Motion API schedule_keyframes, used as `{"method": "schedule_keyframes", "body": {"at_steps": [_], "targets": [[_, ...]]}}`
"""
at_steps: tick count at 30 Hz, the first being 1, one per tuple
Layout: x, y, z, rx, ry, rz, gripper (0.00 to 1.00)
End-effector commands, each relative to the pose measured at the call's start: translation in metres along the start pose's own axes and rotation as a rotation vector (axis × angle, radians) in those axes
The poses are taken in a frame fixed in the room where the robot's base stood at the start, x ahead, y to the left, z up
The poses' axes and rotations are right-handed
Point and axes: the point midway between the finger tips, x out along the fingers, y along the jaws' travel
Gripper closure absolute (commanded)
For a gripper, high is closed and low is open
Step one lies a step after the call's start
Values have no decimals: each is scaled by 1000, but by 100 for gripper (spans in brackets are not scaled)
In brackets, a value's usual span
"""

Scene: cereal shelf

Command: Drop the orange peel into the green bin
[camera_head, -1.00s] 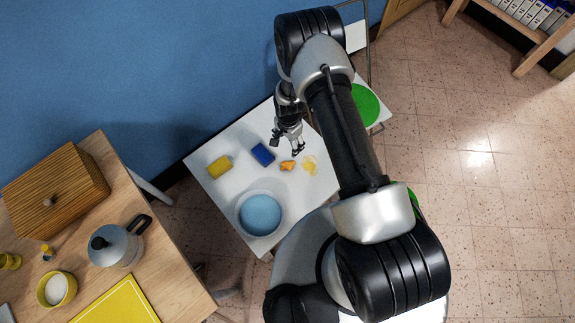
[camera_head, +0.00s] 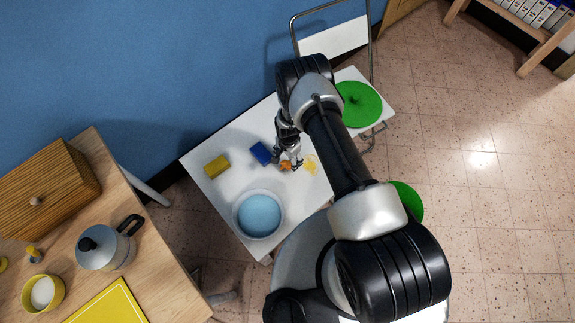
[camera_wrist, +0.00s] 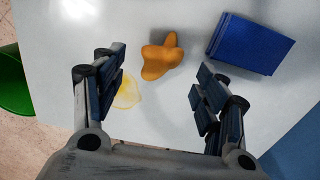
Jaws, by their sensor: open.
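The orange peel (camera_head: 286,166) lies on the white table (camera_head: 228,200), beside a yellow stain. In the wrist view the peel (camera_wrist: 161,57) lies ahead of the gap between the fingers, clear of both fingertips. My gripper (camera_head: 291,163) is low over the table at the peel and partly covers it. In the wrist view my gripper (camera_wrist: 158,78) is open and empty. The green bin (camera_head: 407,201) stands on the floor right of the table, partly hidden by my arm. Its side shows at the left of the wrist view (camera_wrist: 12,82).
A blue block (camera_head: 260,154), a yellow sponge (camera_head: 216,167) and a bowl of blue liquid (camera_head: 259,215) are on the white table. A green lid with a knob (camera_head: 365,108) lies at its right end. A wooden table (camera_head: 160,265) stands at left.

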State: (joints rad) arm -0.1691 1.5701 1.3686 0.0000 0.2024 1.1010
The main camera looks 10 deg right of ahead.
Motion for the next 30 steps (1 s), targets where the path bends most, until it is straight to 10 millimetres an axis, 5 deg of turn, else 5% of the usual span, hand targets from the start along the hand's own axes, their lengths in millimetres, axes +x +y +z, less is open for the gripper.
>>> {"method": "schedule_keyframes", "body": {"at_steps": [7,15,30], "targets": [[41,1,2,0,0,1,34],[44,0,2,0,0,0,34],[44,0,2,0,0,0,66]]}}
